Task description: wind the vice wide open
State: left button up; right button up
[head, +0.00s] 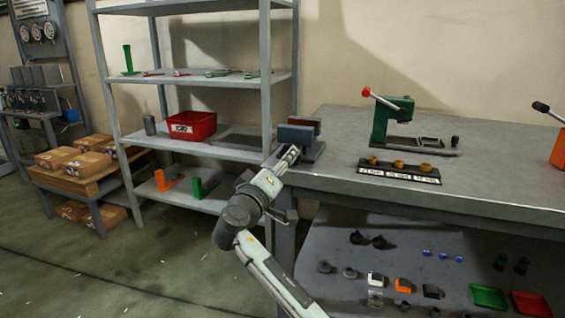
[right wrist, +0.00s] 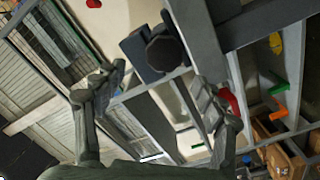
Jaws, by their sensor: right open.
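The vice (head: 297,134) stands at the left front corner of the grey workbench, with a blue-grey front jaw and a reddish-brown piece behind it. My right gripper (head: 289,154) is just in front of and below the vice. In the right wrist view my right gripper (right wrist: 160,80) is open with nothing between its fingers. There the vice (right wrist: 135,48) shows as dark blocks with a dark round end (right wrist: 165,52) facing the camera, beyond and between the fingertips. I see no clear contact. The vice's handle and jaw gap cannot be made out. My left gripper is not in view.
On the workbench (head: 480,200) stand a green press (head: 392,122) with a red-knobbed lever and a dark rack (head: 400,173) with brass pieces. A grey shelf unit (head: 200,150) with a red bin (head: 192,125) is close left of the vice. Small parts lie on the lower shelf.

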jog(key=shift+v, duration=0.85)
jog(key=v, duration=0.7)
jog(key=shift+s, duration=0.25)
jog(key=shift+a, duration=0.1)
jog(key=shift+c, duration=0.2)
